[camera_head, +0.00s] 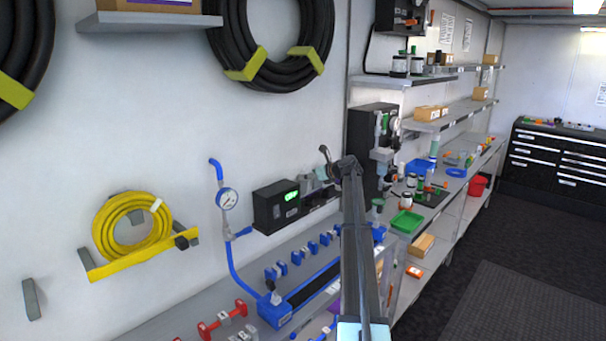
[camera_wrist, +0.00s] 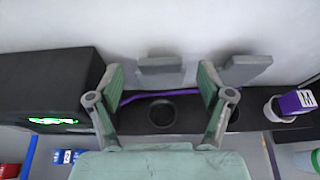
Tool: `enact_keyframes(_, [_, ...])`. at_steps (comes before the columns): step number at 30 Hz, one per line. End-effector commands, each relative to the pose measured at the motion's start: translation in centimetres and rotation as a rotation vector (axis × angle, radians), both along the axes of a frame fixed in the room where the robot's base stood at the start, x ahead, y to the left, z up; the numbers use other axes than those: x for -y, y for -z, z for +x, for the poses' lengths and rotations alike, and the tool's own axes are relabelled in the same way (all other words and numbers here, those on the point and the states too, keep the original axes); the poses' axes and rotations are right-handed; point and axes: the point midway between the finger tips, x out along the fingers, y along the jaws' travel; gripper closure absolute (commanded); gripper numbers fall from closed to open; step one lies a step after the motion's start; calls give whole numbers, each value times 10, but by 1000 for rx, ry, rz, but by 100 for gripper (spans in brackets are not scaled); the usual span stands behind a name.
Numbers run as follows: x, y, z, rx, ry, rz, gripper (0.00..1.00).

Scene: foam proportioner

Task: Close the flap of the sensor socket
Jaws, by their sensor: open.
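A black sensor panel has a round dark socket (camera_wrist: 162,113) in the middle of the wrist view. A grey flap (camera_wrist: 160,68) stands raised behind this socket, against the white wall, leaving its opening uncovered. A second grey flap (camera_wrist: 247,68) stands raised to the right, above another round opening (camera_wrist: 233,118) partly hidden by my right finger. My gripper (camera_wrist: 160,88) is open and empty, its fingers apart on either side of the middle socket. I cannot tell whether it touches the flap. In the head view my gripper (camera_head: 328,155) is small, near the wall beside the panel.
A black box with a green display (camera_wrist: 52,95) stands close left of my gripper; it also shows in the head view (camera_head: 275,207). A purple cable (camera_wrist: 135,96) runs behind the fingers. A purple-capped plug marked M (camera_wrist: 296,102) sits at the right.

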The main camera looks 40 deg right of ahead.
Motion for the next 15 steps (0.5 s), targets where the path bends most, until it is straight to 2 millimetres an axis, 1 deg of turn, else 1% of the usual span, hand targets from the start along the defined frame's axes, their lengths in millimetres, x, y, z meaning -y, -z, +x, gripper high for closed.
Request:
enact_keyframes(1, [-1, 1, 10, -1, -2, 1, 21])
enact_keyframes(6, [-4, 10, 27, 0, -1, 0, 21])
enact_keyframes(10, [-6, 14, 34, 0, -1, -1, 21])
enact_keyframes(15, [-7, 16, 36, 0, 0, -1, 21])
